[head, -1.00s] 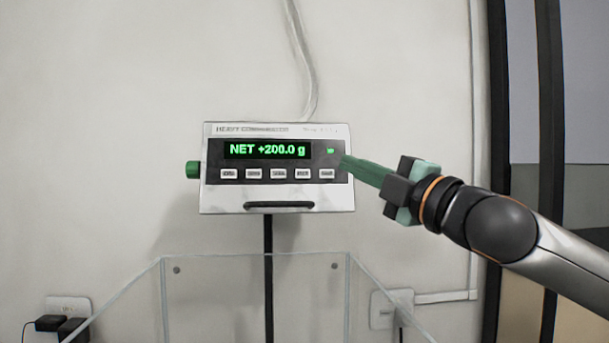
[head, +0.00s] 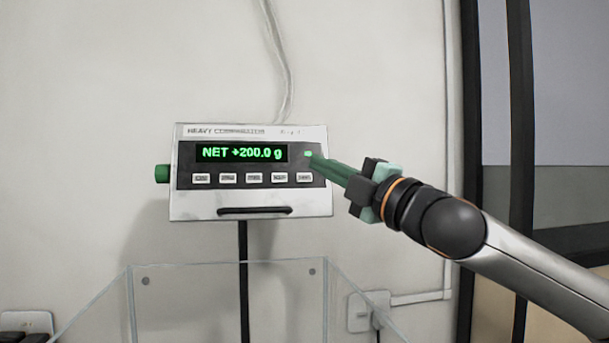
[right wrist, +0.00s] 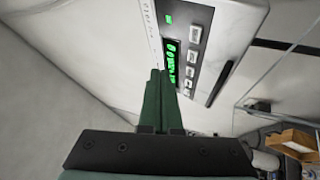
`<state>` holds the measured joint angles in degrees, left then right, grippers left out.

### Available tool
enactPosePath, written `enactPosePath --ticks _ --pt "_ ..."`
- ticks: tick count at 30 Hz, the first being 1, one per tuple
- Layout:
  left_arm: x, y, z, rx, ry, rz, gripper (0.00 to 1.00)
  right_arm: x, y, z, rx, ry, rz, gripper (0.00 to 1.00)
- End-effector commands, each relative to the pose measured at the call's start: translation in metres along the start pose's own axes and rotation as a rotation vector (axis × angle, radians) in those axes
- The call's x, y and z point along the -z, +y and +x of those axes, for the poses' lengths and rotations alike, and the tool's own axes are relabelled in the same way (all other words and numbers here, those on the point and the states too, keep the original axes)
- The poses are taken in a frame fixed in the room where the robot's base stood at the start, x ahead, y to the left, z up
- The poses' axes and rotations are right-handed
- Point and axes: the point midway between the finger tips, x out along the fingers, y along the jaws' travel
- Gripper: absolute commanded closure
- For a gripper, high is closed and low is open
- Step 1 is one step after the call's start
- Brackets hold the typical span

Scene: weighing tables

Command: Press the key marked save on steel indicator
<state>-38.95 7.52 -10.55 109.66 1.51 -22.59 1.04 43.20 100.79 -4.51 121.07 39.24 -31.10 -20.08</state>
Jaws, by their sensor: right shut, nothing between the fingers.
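The steel indicator (head: 190,207) stands on a dark post against the wall. Its green display (head: 242,153) reads "NET +200.0 g". A row of several pale keys runs below the display; their labels are too small to read surely, and the rightmost key (head: 304,177) lies just under my fingertips. My right gripper (head: 314,160) is shut and empty, its green fingers pointing at the panel's right part, near a small green light. In the right wrist view the fingertips (right wrist: 160,73) overlap the display area; I cannot tell whether they touch. My left gripper is out of view.
A clear-walled box (head: 190,268) stands below the indicator. A green knob (head: 162,174) sticks out on the indicator's left side. A cable (head: 285,70) runs up the wall. A wall socket (head: 362,312) is at lower right, and a dark frame (head: 468,150) stands behind my right arm.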

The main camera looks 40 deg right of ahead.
Motion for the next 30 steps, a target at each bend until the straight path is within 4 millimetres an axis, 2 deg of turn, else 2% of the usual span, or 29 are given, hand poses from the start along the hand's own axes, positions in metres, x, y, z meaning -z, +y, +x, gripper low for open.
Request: enactPosePath --ticks 3,12,30 --pt "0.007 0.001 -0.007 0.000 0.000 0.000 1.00 -0.009 -0.007 0.015 0.002 0.001 0.007 1.00" --pt "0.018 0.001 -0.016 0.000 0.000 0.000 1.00 -0.027 -0.025 0.037 0.002 -0.001 0.003 1.00" --pt "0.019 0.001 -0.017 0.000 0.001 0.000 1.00 -0.030 -0.031 0.042 0.000 0.000 0.000 1.00"
